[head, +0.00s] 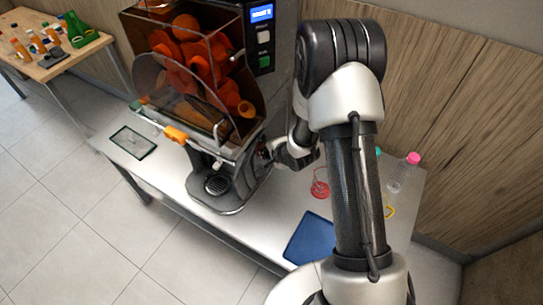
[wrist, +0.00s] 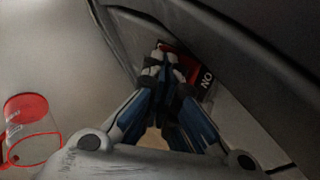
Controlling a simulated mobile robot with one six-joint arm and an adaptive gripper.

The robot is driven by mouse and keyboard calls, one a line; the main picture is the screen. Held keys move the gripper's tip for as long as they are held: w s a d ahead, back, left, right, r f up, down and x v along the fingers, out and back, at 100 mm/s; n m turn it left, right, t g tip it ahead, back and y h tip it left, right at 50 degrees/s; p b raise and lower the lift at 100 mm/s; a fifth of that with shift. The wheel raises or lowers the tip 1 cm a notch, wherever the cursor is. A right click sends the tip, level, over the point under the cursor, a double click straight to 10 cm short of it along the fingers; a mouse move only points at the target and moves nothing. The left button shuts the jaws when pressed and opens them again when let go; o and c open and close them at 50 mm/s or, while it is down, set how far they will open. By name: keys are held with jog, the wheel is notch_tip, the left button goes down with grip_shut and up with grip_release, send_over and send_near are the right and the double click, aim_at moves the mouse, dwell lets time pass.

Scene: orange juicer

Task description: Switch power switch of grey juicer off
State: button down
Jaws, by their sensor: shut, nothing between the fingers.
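The grey juicer (head: 233,185) stands on the white table, with oranges behind its clear front and a lit blue display at its upper right. My gripper (head: 266,152) is at the lower right side of the juicer, partly hidden by my arm. In the wrist view my gripper (wrist: 163,54) is shut and empty, its fingertips close against the dark juicer side. A power switch plate (wrist: 206,78) with red parts and the letters "ON" shows just behind and right of the fingertips. The fingers hide part of it, so I cannot tell the switch's position or whether they touch.
A wooden wall (head: 460,120) stands behind. A side table (head: 70,62) holds several bottles.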

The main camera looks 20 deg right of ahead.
dwell(0.3)
jog(key=shift+w+f+p, duration=0.35)
jog(key=shift+f+p, duration=0.15)
jog(key=shift+f, duration=0.25)
jog(key=shift+r, duration=0.15)
jog(key=shift+r+p, duration=0.7)
jog(key=shift+p, duration=0.05)
jog(key=shift+s+a, duration=0.1)
